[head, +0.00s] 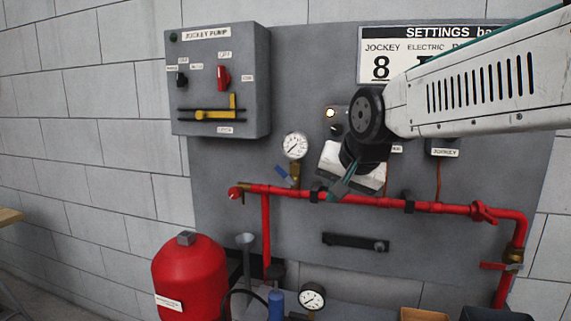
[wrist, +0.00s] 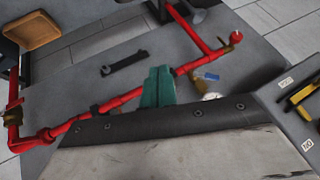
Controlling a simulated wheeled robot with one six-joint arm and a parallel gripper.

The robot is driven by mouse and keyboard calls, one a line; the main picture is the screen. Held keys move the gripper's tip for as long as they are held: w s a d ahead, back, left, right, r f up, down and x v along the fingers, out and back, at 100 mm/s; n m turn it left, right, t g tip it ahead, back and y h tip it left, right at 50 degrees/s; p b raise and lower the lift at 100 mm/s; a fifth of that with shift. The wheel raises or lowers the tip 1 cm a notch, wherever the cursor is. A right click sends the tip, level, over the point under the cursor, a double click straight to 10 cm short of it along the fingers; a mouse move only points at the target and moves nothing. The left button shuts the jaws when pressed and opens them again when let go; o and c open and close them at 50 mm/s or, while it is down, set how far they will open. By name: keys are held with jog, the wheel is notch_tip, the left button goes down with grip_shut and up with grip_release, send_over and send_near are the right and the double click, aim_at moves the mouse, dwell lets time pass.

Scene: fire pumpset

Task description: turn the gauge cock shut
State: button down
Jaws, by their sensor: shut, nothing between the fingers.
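The gauge cock is a brass fitting (head: 295,171) with a blue lever (head: 283,174), below a round white pressure gauge (head: 295,146) and above the red pipe. The lever slants down to the right in the head view. In the wrist view the blue lever (wrist: 208,76) and part of the gauge (wrist: 212,96) show to the right of the fingers. My gripper (head: 338,190) has teal fingers, shut and empty, to the right of the cock and apart from it, in front of the red pipe (head: 380,203). The fingers also show in the wrist view (wrist: 158,87).
A grey jockey pump box (head: 219,80) with a red switch and yellow handle hangs upper left of the cock. A red tank (head: 190,278) stands lower left, with another gauge (head: 312,297) at the bottom. A black bar (head: 350,242) is fixed below the pipe.

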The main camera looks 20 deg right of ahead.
jog(key=w+r+m+t, duration=0.2)
jog(key=w+r, duration=0.2)
jog(key=w, duration=0.3)
jog(key=w+r+m+t, duration=0.2)
jog(key=w+r, duration=0.1)
jog(key=w, duration=0.4)
send_near(296, 155)
jog(key=x, duration=0.4)
jog(key=a+f+x, duration=0.1)
jog(key=x, duration=0.2)
jog(key=shift+s+r, duration=0.1)
jog(key=shift+s, duration=0.25)
jog(key=shift+w+a+f, duration=0.3)
jog(key=shift+a+f, duration=0.3)
jog(key=shift+w+a+f, duration=0.25)
jog(key=shift+a+f, duration=0.3)
jog(key=shift+f, duration=0.1)
